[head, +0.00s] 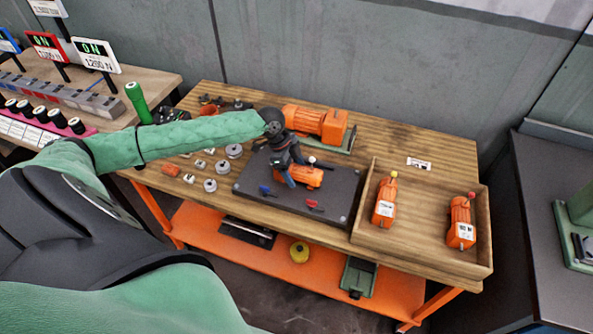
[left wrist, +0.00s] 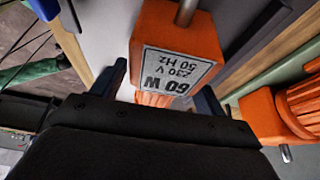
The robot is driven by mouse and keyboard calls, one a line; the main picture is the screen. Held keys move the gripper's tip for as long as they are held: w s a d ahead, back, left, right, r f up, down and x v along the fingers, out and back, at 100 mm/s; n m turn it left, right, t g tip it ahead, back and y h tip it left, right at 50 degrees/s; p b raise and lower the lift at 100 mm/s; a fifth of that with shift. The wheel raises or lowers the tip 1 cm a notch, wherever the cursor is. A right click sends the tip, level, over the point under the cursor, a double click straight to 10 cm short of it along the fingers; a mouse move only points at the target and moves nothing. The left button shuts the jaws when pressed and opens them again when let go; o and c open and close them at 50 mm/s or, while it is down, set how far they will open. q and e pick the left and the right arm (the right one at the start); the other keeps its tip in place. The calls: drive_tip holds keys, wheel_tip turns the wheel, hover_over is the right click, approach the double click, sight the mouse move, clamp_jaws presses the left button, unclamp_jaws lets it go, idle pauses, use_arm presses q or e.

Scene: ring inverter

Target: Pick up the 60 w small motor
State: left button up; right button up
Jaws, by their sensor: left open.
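The 60 W small motor is an orange block with a pale label reading "60 W 230 V 50 Hz". In the left wrist view the motor (left wrist: 178,50) lies between the two fingers of my left gripper (left wrist: 162,88), with its label upside down. In the head view the orange motor (head: 312,177) lies on the dark plate (head: 338,192) on the wooden table, partly hidden by my left gripper (head: 289,172). My left gripper is open, fingers around the motor's body; I cannot tell whether they touch it. My right gripper is not in view.
A wooden tray (head: 419,256) at right holds two orange motors (head: 385,202) (head: 461,222) with labels. A larger orange motor (head: 318,121) stands behind the plate. Small metal parts (head: 210,185) lie left of it. Red (head: 315,206) and blue (head: 265,190) pieces lie on the plate.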

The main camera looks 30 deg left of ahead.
use_arm(q)
clamp_jaws()
idle(0.3)
drive_tip(key=shift+r, duration=0.1)
